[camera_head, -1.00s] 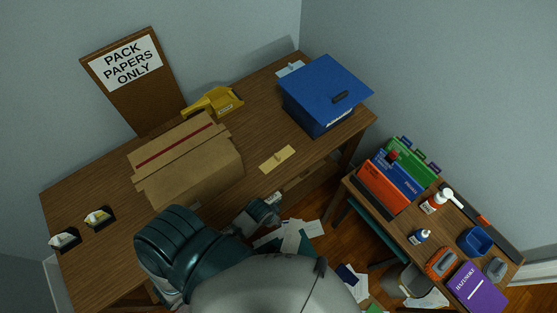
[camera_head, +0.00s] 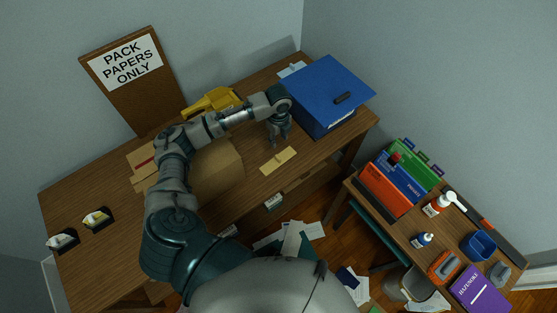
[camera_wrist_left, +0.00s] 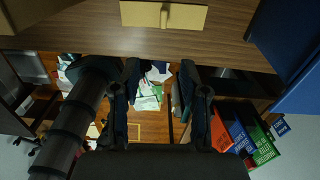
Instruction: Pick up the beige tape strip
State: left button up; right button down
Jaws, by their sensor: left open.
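The beige tape strip (camera_head: 278,161) lies flat on the wooden desk, near its front edge, between the cardboard box and the blue box. It has a small raised tab at its middle. In the left wrist view the strip (camera_wrist_left: 190,17) is at the top edge, beyond the fingers. My left gripper (camera_head: 277,143) points down just behind the strip in the head view, apart from it. In the left wrist view its two fingers (camera_wrist_left: 159,74) are spread with nothing between them. My right gripper is not in view.
The blue box (camera_head: 325,92) stands close to the right of my left gripper. The cardboard box (camera_head: 222,172) is partly hidden behind my left arm. A yellow tape dispenser (camera_head: 208,101) sits behind. Papers (camera_head: 292,236) lie on the floor before the desk (camera_head: 115,185).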

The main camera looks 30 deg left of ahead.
pick_arm(q)
send_over(278, 157)
jog(key=f, duration=1.1)
jog(key=shift+s+d+f+b, duration=0.1)
jog(key=shift+s+d+b, duration=0.05)
jog(key=shift+s+b, duration=0.25)
jog(key=f, duration=0.3)
jog(key=w+f, duration=0.1)
jog(key=f, duration=0.1)
jog(key=shift+f, duration=0.35)
jog(key=shift+s, duration=0.1)
jog(key=shift+c, duration=0.3)
grip_shut()
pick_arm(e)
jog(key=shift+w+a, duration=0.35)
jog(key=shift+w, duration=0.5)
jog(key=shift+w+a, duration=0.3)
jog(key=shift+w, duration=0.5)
